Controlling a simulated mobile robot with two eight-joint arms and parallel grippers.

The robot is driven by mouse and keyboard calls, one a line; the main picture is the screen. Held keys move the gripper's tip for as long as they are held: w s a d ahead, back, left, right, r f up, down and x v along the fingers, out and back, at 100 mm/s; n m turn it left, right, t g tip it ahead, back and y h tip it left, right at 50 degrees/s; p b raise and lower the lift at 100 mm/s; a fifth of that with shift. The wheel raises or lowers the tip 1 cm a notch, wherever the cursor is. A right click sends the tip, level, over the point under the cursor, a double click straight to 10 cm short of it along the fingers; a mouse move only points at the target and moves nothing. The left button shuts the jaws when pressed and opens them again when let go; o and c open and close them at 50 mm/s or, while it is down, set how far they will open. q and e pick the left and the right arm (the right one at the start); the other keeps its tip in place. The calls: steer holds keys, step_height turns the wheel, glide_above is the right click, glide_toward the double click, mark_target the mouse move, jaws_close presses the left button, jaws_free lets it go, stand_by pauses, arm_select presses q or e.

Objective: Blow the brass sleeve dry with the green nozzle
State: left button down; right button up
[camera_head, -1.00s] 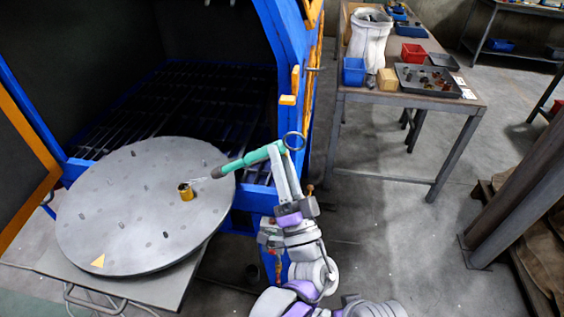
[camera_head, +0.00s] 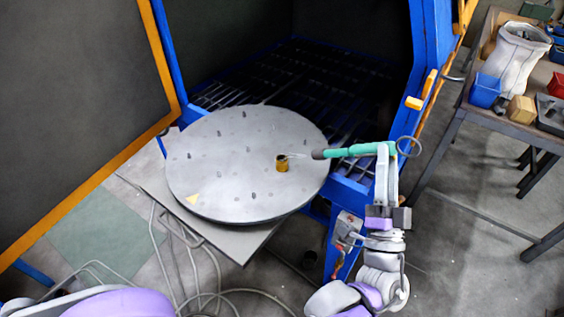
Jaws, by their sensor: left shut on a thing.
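The brass sleeve (camera_head: 282,164) stands upright on the round grey turntable (camera_head: 235,190), right of its middle. My left gripper (camera_head: 386,165) is shut on the green nozzle (camera_head: 350,152), right of the turntable's rim. The nozzle lies nearly level in the picture, and its dark tip reaches over the turntable toward the sleeve. A small gap separates tip and sleeve, and a faint pale streak spans it near the sleeve's top. The nozzle's exact height is hard to tell. My right gripper is not in view.
The blue cabinet (camera_head: 421,90) stands open behind the turntable, with a dark grating (camera_head: 300,85) inside. Its orange-edged door (camera_head: 165,60) is at the left. Several hoses (camera_head: 190,270) lie on the floor at front. A workbench (camera_head: 480,112) with bins stands at the right.

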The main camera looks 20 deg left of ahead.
arm_select(q)
step_height(320, 180, up, 6)
steer(key=p, duration=0.4)
